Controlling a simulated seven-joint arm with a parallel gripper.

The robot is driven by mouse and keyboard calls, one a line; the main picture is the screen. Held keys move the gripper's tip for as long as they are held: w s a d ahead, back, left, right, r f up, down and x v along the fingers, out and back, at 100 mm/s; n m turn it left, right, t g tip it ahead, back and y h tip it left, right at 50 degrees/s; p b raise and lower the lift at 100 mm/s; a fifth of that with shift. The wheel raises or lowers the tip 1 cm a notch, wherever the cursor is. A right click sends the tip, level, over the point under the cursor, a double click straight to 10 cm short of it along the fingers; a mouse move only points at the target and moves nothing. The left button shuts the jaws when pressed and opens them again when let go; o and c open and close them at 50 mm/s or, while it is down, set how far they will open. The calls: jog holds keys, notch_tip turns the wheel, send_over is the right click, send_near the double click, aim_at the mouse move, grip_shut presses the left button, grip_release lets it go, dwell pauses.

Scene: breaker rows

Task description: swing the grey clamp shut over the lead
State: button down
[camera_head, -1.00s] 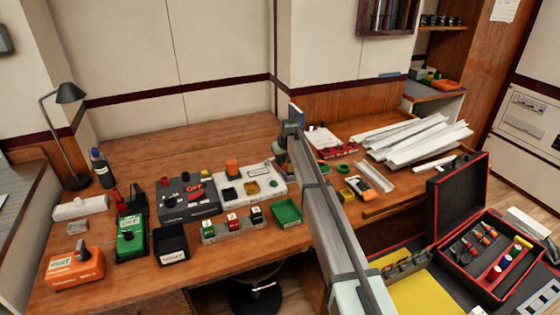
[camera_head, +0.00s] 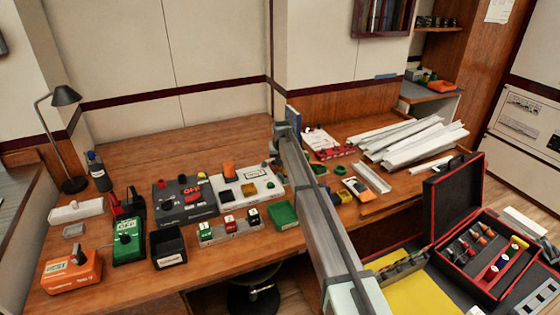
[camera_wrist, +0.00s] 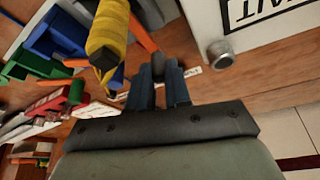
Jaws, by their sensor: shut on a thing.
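My gripper (camera_wrist: 158,72) shows in the wrist view with its two dark blue-grey fingers close together, shut on a small dark grey piece that appears to be the grey clamp (camera_wrist: 159,60). A thick yellow piece with a dark end (camera_wrist: 108,38) stands just left of the fingers; I cannot tell whether it is the lead. A white unit (camera_wrist: 203,20) with a framed black-lettered label is at the upper right, with a round grey knob on its edge. In the head view the white unit (camera_head: 262,188) sits left of my arm, which hides the fingertips and clamp.
Left of the white unit is a dark grey unit (camera_head: 184,207) with red lettering. A green tray (camera_head: 283,215) stands in front, near my arm. White trunking lengths (camera_head: 415,140) lie at the right. An open red-and-black case (camera_head: 478,250) is at the lower right. The back of the desk is clear.

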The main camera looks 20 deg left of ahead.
jog(key=c, duration=1.1)
grip_release()
jog(key=shift+o, duration=0.2)
jog(key=shift+r, duration=0.1)
jog(key=v, duration=1.3)
jog(key=shift+r, duration=0.35)
jog(key=shift+s+d, duration=0.1)
